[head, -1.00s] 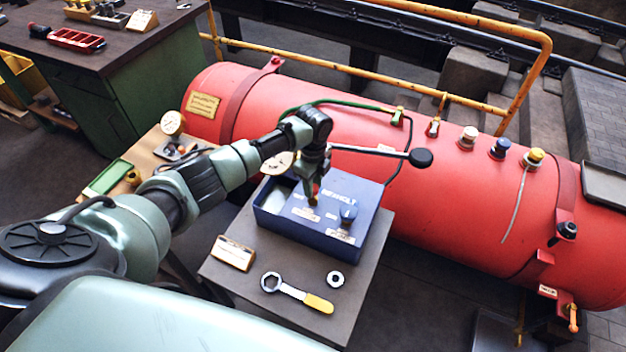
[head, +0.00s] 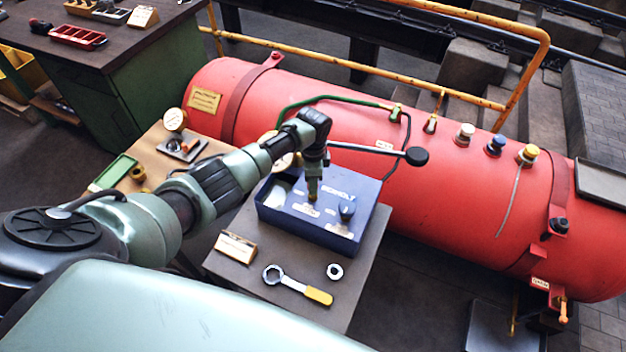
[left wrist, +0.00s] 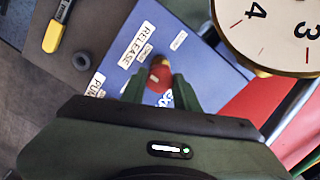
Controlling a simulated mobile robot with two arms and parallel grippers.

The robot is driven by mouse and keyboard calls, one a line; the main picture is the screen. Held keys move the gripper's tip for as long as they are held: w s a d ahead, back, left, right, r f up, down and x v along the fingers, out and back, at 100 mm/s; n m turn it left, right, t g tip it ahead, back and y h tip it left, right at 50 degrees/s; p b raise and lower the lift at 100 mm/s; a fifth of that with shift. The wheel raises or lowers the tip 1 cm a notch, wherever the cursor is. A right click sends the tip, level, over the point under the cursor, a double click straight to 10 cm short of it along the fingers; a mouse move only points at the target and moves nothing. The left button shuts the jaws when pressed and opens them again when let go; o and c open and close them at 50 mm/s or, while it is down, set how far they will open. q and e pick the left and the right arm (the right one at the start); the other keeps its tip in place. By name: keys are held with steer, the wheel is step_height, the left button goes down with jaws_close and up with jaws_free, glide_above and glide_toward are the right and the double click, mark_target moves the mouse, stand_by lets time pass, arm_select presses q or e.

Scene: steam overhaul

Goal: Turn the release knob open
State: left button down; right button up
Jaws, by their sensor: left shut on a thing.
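The blue pump box (head: 355,240) stands on a small grey table. My left gripper (head: 312,196) points down at its top from above. In the left wrist view, its two green fingers (left wrist: 161,88) are shut on a small red knob (left wrist: 160,74). A label reading RELEASE (left wrist: 137,45) lies beside this knob. In the head view the fingers hide most of the knob. My right gripper is not in view.
A wrench with a yellow handle (head: 318,296), a nut (head: 335,271) and a label block (head: 236,248) lie on the table's near side. A black-tipped lever (head: 416,156) reaches right above the box. The red boiler (head: 440,190) lies behind. A gauge (left wrist: 270,30) is close to the gripper.

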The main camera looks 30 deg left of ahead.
arm_select(q)
steer(key=shift+r, duration=0.1)
stand_by(0.3)
steer(key=c, duration=1.1)
jaws_free()
steer(key=shift+o, duration=0.2)
step_height(320, 180, up, 8)
steer(key=shift+f, duration=0.1)
